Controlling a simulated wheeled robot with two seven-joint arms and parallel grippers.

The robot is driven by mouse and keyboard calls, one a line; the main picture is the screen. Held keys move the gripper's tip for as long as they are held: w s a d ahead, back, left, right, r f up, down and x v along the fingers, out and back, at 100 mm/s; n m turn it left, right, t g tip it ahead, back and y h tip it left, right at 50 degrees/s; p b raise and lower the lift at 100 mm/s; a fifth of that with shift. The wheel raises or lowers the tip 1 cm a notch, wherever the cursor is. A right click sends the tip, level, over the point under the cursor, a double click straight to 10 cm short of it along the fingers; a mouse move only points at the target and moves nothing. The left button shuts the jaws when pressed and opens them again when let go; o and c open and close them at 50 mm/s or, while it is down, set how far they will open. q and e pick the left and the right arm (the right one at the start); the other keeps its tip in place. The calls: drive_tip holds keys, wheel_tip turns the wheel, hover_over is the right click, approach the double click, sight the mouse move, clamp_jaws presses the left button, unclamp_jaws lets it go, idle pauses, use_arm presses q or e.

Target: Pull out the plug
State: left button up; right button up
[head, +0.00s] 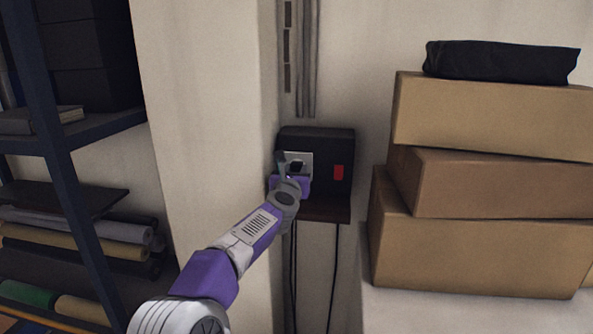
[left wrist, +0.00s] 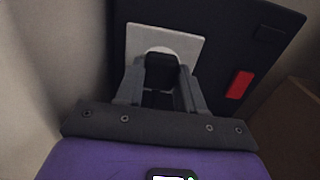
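The black plug (left wrist: 161,72) sits in a white socket plate (left wrist: 190,45) on a dark wall box; the plate also shows in the head view (head: 305,158). My left gripper (left wrist: 161,76) reaches the plug from the front, one grey finger on each side. The fingers look closed against the plug's sides. In the head view my left gripper (head: 290,165) covers part of the plate and the box's lower left. My right gripper is not in view.
The dark box (head: 318,140) has a red switch (head: 338,172) right of the socket, with cables (head: 333,270) hanging below. A wall pillar (head: 205,110) stands close on the left, beyond it a shelf (head: 75,130). Stacked cardboard boxes (head: 480,240) stand on the right.

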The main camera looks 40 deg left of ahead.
use_arm(q)
clamp_jaws()
drive_tip(key=shift+s, duration=0.15)
